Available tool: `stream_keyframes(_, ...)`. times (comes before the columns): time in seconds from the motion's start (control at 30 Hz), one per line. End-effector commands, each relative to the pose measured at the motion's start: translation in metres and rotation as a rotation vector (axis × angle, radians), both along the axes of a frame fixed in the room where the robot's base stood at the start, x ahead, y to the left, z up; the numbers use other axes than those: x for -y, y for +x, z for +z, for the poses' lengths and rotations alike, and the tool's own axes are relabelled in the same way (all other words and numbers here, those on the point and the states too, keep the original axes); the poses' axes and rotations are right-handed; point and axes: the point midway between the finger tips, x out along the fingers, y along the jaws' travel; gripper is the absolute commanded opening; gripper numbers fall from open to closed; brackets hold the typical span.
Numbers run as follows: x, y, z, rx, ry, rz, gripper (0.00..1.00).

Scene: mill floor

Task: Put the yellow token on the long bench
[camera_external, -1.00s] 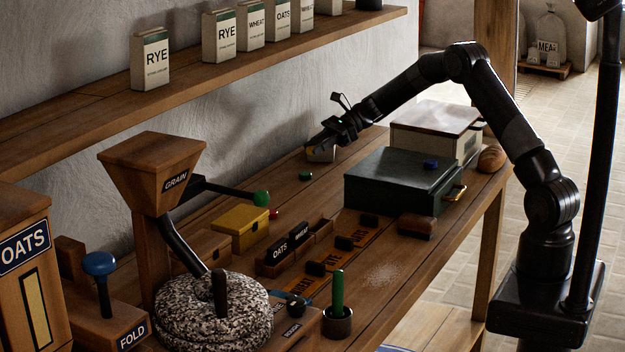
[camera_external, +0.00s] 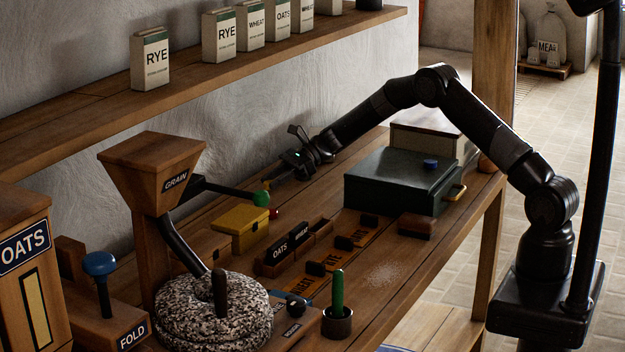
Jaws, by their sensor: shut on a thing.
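My gripper (camera_external: 272,181) is above the far side of the long bench (camera_external: 385,283), just behind the green knob of the mill's lever. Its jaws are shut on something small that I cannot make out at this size. I cannot pick out the yellow token for certain. A blue token (camera_external: 431,163) lies on the lid of the dark green box (camera_external: 395,180).
The green lever knob (camera_external: 261,198) and a small red knob (camera_external: 275,213) are close to my gripper. A yellow box (camera_external: 240,228), labelled dividers (camera_external: 290,247) and the millstone (camera_external: 212,310) stand nearby. Bare bench shows at the front right.

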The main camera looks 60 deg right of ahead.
Motion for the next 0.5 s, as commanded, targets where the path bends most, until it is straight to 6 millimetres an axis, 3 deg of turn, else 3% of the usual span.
stream_keyframes(0.3, -0.001, 0.000, -0.037, -0.002, 0.000, 0.001, 0.11)
stream_keyframes(0.5, -0.001, 0.000, -0.041, 0.001, 0.000, 0.000, 0.11)
